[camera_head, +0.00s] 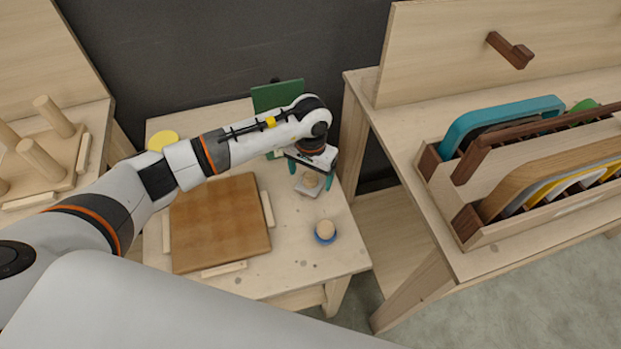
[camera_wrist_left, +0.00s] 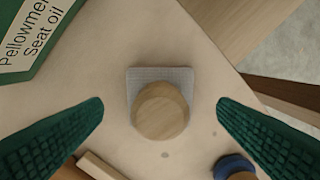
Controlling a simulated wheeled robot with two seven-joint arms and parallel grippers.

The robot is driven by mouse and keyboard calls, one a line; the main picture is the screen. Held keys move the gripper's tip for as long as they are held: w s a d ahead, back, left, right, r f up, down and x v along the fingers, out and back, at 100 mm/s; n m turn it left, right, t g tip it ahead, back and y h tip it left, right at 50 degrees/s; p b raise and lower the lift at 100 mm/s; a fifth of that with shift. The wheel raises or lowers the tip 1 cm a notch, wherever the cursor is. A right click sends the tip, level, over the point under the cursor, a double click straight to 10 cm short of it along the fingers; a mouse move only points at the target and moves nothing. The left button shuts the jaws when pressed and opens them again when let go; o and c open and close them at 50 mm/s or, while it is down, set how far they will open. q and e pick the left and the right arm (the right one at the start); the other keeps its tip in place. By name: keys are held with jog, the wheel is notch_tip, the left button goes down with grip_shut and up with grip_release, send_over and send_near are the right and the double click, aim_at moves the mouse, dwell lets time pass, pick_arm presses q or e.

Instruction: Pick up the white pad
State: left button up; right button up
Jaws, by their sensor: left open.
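The white pad (camera_head: 307,190) lies on the small wooden table, right of the brown board. It is a light square with a round wooden knob on top, and the knob hides part of it. In the left wrist view the pad (camera_wrist_left: 160,75) and its knob (camera_wrist_left: 160,111) sit between the fingers. My left gripper (camera_head: 311,174) is above the pad, pointing down. Its green fingers are open, one on each side of the knob and apart from it (camera_wrist_left: 160,118). My right gripper is not in view.
A blue-based knob (camera_head: 325,231) stands nearer the table's front edge. A brown board (camera_head: 219,222) lies left of the pad between light strips. A green seat oil container (camera_wrist_left: 35,40) stands behind. A yellow disc (camera_head: 162,140) is at the back left. A rack (camera_head: 480,226) stands on the right table.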

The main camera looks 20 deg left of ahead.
aim_at(310, 176)
pick_arm(q)
jog(key=shift+f, duration=0.7)
jog(key=c, duration=1.2)
jog(key=shift+o, duration=0.2)
jog(key=shift+r, duration=0.1)
notch_tip(310, 176, up, 10)
jog(key=shift+f+b, duration=0.1)
jog(key=shift+b, duration=0.8)
jog(key=o, duration=0.3)
jog(key=shift+c, duration=0.6)
